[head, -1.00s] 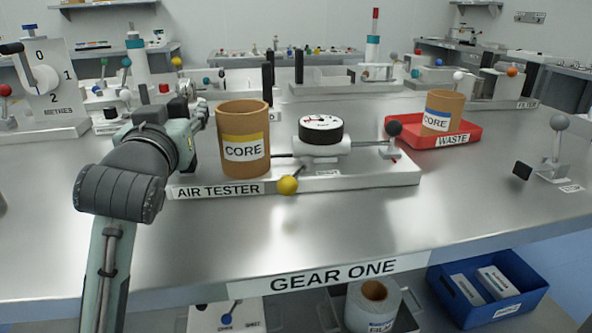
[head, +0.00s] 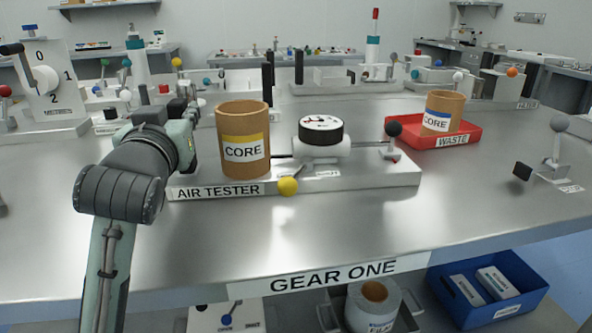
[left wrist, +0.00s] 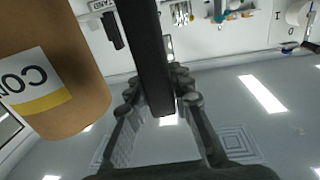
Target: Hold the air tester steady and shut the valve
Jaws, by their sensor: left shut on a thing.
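The air tester (head: 360,178) is a long pale base on the steel table, with a round black-rimmed gauge (head: 321,130) on it. A brown core (head: 243,140) with a yellow-banded label stands upright at its left part; it also shows in the left wrist view (left wrist: 60,75). A lever with a yellow ball (head: 288,186) sticks out at the front, near a small label. My left gripper (head: 185,110) is at the tester's left end, shut on a black upright bar (left wrist: 147,50). My right gripper is not in view.
A red waste tray (head: 400,132) holding another core (head: 442,112) lies to the right. A grey-balled lever stand (head: 555,150) is at far right. Black posts (head: 299,68) and other equipment stand behind. The table front is clear.

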